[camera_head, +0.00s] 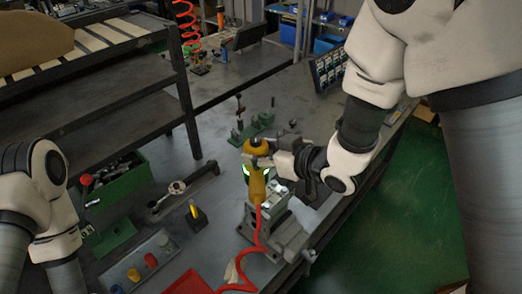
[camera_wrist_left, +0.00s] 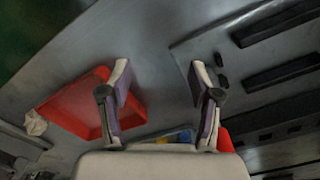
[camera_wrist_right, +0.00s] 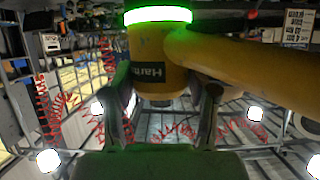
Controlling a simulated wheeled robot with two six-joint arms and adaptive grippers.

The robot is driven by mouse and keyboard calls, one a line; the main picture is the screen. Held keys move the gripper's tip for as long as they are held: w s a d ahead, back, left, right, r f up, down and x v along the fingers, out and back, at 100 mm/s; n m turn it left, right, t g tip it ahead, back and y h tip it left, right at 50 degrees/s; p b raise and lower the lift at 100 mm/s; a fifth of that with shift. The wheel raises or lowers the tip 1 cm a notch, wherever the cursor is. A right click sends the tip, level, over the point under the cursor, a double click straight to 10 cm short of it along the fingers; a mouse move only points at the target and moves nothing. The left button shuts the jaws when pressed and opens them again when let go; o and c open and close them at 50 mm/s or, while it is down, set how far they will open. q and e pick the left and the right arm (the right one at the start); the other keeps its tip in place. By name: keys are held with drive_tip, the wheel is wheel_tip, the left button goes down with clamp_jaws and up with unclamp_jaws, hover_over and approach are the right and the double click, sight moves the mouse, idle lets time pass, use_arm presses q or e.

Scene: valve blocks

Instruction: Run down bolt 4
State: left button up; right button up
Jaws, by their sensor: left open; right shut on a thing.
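My right gripper (camera_head: 262,161) is shut on the yellow power tool (camera_head: 257,186), above the grey valve block (camera_head: 277,201) at the right of the bench. The right wrist view shows the yellow tool body (camera_wrist_right: 158,65) between the fingertips (camera_wrist_right: 162,105), with a lit green ring. A red coiled hose (camera_head: 259,230) hangs from the tool. The tool hides part of the block, and I cannot tell which bolt is bolt 4 or whether the tool touches one. My left gripper (camera_wrist_left: 157,90) is open and empty over the bench, near a red tray (camera_wrist_left: 75,107).
The block sits on a grey vise-like fixture (camera_head: 262,240). A green bin (camera_head: 118,183), a wrench-like tool (camera_head: 178,190), a small yellow-and-black stand (camera_head: 195,214) and a panel of coloured buttons (camera_head: 140,262) lie left. A dark shelf (camera_head: 105,120) stands behind them.

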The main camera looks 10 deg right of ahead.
use_arm(q)
drive_tip(key=shift+f+b, duration=0.65)
use_arm(e)
drive_tip(key=shift+f, duration=0.75)
use_arm(q)
drive_tip(key=shift+r, duration=0.1)
use_arm(e)
drive_tip(key=shift+r, duration=0.1)
use_arm(q)
drive_tip(key=shift+f+b, duration=0.3)
drive_tip(key=shift+f, duration=0.05)
use_arm(e)
drive_tip(key=shift+f, duration=0.55)
idle(1.6)
use_arm(q)
drive_tip(key=shift+r, duration=0.15)
use_arm(e)
drive_tip(key=shift+r, duration=0.1)
idle(1.2)
